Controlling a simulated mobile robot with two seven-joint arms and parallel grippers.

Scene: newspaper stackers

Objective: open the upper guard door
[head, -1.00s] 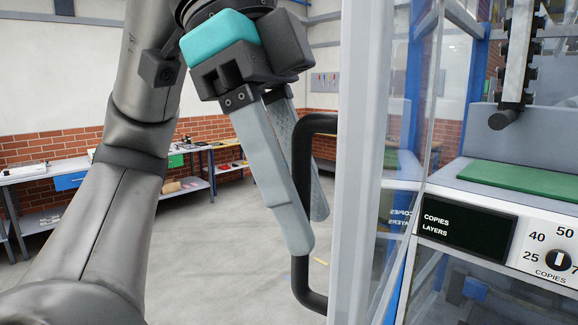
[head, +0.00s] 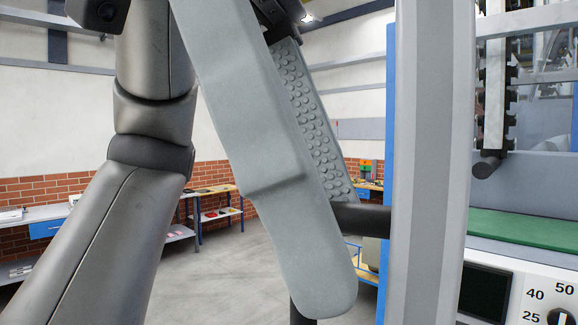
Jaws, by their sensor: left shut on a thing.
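The guard door shows as a pale grey upright frame (head: 430,160), large and close, right of centre. Its black bar handle (head: 362,220) sticks out to the left of the frame. A lower piece of the handle shows below the near finger. My left gripper (head: 335,240) has its two long grey fingers around the handle and is shut on it. The near finger hides much of the handle, and the far finger shows its studded inner face. My right gripper is not in view.
Right of the door frame stand the machine's green bed (head: 520,232), a dark display (head: 484,292) and a white dial panel (head: 548,300). Workbenches (head: 212,191) line the brick wall at the back left. The floor (head: 215,275) between is clear.

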